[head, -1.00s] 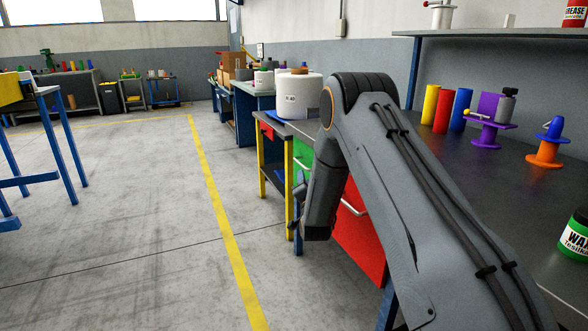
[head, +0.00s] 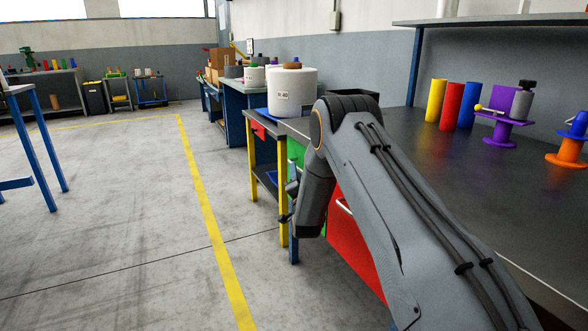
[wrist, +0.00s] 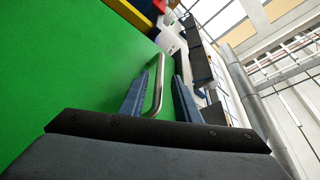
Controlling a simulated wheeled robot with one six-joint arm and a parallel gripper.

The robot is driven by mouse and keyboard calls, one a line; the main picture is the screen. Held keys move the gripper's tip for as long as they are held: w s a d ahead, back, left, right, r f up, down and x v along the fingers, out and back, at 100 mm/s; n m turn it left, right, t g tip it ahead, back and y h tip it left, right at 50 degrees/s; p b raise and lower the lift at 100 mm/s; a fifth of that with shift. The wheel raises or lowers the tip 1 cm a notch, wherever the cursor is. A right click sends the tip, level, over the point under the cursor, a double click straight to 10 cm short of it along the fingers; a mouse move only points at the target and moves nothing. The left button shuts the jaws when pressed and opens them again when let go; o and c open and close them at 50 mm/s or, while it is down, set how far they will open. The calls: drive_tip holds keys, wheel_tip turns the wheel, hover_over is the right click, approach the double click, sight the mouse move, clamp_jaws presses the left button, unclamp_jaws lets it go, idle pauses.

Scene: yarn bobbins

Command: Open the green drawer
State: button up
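The green drawer (head: 295,151) is in the bench front, mostly hidden behind my arm in the head view. Its flat green face (wrist: 80,75) fills the left of the wrist view. A silver bar handle (wrist: 158,85) stands out from it. My gripper (wrist: 161,76) is open, with one finger on each side of the handle. A gap shows between the handle and the right finger; whether the left finger touches it I cannot tell. In the head view the fingers are small and partly hidden behind my wrist.
A red drawer (head: 355,240) with a bar handle is on the near side of the green one. A yellow bench post (head: 283,195) stands just beyond my gripper. A big white bobbin (head: 292,93) sits on top. The floor to the left is clear.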

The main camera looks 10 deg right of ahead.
drive_tip(key=shift+b+x, duration=0.35)
drive_tip(key=shift+x, duration=1.8)
drive_tip(key=shift+d, duration=0.2)
